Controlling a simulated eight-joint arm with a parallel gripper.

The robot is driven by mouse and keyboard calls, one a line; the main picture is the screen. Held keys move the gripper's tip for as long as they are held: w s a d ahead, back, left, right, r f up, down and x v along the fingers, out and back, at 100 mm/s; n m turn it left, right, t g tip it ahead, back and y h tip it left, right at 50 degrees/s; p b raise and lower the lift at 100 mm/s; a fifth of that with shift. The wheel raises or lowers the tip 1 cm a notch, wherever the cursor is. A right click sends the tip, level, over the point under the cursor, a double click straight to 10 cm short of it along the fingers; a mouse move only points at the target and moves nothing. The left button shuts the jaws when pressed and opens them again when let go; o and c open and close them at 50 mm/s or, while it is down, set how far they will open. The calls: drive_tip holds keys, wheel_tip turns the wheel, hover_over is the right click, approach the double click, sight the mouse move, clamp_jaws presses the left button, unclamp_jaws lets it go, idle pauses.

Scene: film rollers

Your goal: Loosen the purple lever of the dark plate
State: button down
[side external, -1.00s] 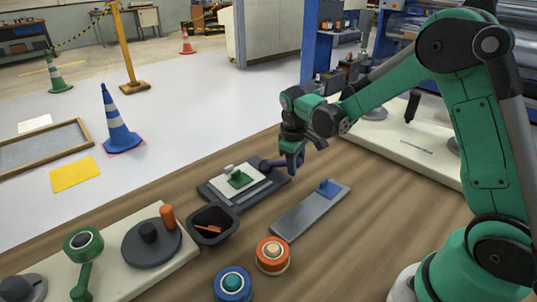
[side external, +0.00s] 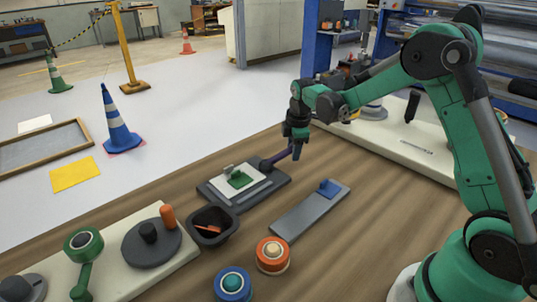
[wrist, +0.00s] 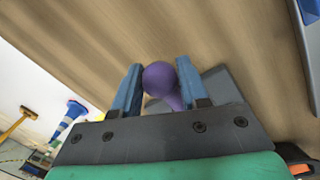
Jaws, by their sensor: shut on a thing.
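The dark plate (side external: 222,200) lies on the wooden table and carries a white sheet with a green block on it. The purple lever (side external: 281,156) rises at a slant from a dark pivot at the plate's right back side. My gripper (side external: 297,150) is at the lever's upper end, pointing down. In the wrist view, the lever's round purple knob (wrist: 159,77) sits between the two blue fingers of my gripper (wrist: 157,88), which are shut on it. The lower part of the lever is partly hidden there behind the knob and the gripper body.
A grey plate with a blue block (side external: 328,187) lies right of the dark plate. A black bin (side external: 211,238) stands at its front. Orange (side external: 272,256) and blue (side external: 233,285) round buttons are nearer. A pale panel (side external: 115,283) with knobs is at left.

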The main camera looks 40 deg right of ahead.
drive_tip(key=shift+w+d+n+y, duration=0.15)
drive_tip(key=shift+w+n+y, duration=0.15)
drive_tip(key=shift+w+n, duration=0.9)
drive_tip(key=shift+s+n, duration=0.2)
drive_tip(key=shift+n, duration=0.1)
drive_tip(key=shift+c, duration=2.3)
unclamp_jaws()
drive_tip(key=shift+s+r, duration=0.2)
drive_tip(key=shift+r, duration=0.75)
drive_tip(key=shift+s+r, duration=0.15)
drive_tip(key=shift+r, duration=0.75)
drive_tip(key=shift+s+r, duration=0.2)
drive_tip(key=shift+r, duration=0.75)
